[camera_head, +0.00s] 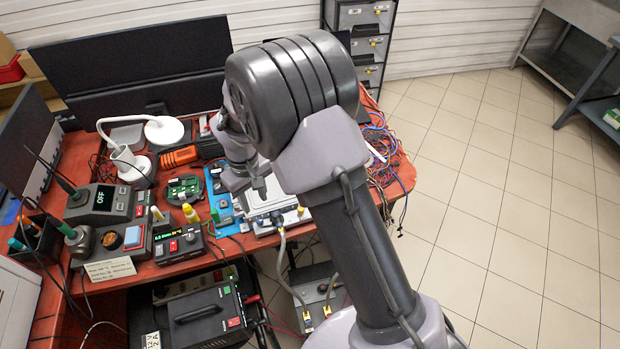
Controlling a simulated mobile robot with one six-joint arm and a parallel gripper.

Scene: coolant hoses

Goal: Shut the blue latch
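My gripper (250,187) hangs over the silver box (288,207) near the front edge of the red table. Part of it is behind my own arm, and the gap between its fingers is not clear. The silver box has a hose fitting (278,218) at its front, with a pale hose running down from it. I cannot make out a blue latch for certain; it may be hidden by my arm or too small to tell. A blue board (222,205) lies left of the box, beside the gripper.
A small meter (178,244), a soldering station (100,204), a green circuit board (184,188) and a white lamp (165,131) crowd the table's left. Tangled cables (385,150) lie at its right. A grey box (318,292) stands below. The tiled floor at right is clear.

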